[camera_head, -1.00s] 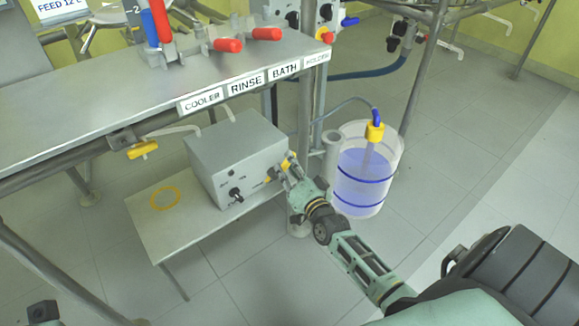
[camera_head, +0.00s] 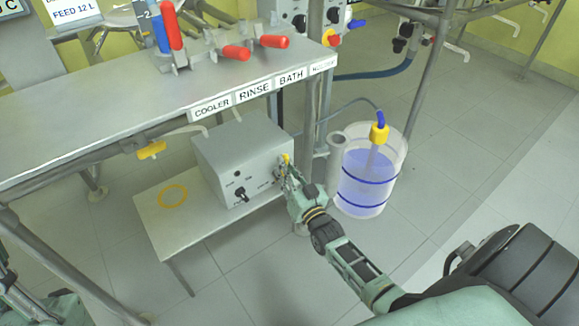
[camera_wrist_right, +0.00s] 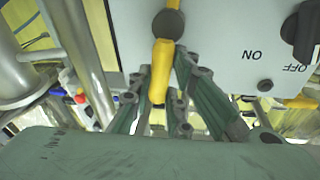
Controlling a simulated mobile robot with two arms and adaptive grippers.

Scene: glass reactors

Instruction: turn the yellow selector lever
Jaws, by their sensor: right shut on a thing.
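The yellow selector lever (camera_head: 286,159) is on the front of the grey box, towards its right end. In the right wrist view the lever (camera_wrist_right: 162,72) hangs from a dark round hub on the panel, its length running between my fingers. My right gripper (camera_head: 284,178) is shut on the lever; its green fingers (camera_wrist_right: 165,95) lie on both sides of it. The fingers partly hide the lever in the head view. Green parts of my left arm show at the bottom left corner; its fingertips cannot be made out.
The grey box (camera_head: 235,150) stands on a low table (camera_head: 165,222) and has a black knob (camera_head: 240,194). A clear vessel of blue liquid (camera_head: 368,180) stands right of my gripper. A bench with labels (camera_head: 200,85) overhangs the box behind. Floor in front is open.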

